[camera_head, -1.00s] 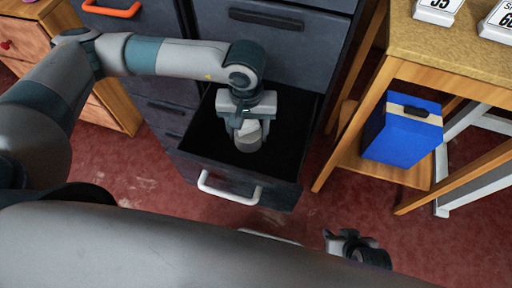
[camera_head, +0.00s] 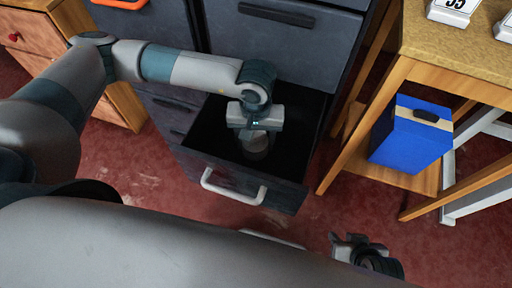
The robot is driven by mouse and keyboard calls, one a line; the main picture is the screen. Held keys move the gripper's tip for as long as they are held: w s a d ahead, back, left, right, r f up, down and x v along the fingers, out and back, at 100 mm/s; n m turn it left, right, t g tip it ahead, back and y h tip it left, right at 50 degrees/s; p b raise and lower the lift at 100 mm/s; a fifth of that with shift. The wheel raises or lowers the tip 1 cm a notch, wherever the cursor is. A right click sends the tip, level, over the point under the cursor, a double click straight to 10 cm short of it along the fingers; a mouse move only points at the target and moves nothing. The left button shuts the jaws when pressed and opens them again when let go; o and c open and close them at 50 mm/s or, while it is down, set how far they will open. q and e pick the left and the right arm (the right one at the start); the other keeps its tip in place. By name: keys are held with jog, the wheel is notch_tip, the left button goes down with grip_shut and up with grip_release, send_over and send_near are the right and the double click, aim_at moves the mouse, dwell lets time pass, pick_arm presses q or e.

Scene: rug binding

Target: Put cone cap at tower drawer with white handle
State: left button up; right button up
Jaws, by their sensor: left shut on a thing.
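The tower drawer with the white handle (camera_head: 233,190) is pulled open, with a dark inside. My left gripper (camera_head: 257,135) reaches down into it from above. It is shut on a grey, rounded object, taken as the cone cap (camera_head: 256,153), low inside the drawer. My gripper body hides the upper part of the cap, and I cannot tell whether it touches the drawer floor. My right gripper (camera_head: 349,243) is low at the bottom of the view, over the floor, away from the drawer. Its fingers are small and partly hidden.
The dark cabinet (camera_head: 280,45) stands behind the open drawer. A wooden table (camera_head: 460,60) with number signs (camera_head: 453,10) is at the right, with a blue box (camera_head: 410,135) on its lower shelf. A wooden drawer unit (camera_head: 32,35) is at the far left. Red floor lies in front.

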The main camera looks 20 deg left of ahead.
aim_at(255, 151)
pick_arm(q)
jog(key=shift+f, duration=1)
jog(key=shift+f, duration=1.85)
jog(key=shift+f, duration=0.15)
jog(key=o, duration=1)
notch_tip(255, 151, up, 12)
jog(key=shift+r, duration=0.15)
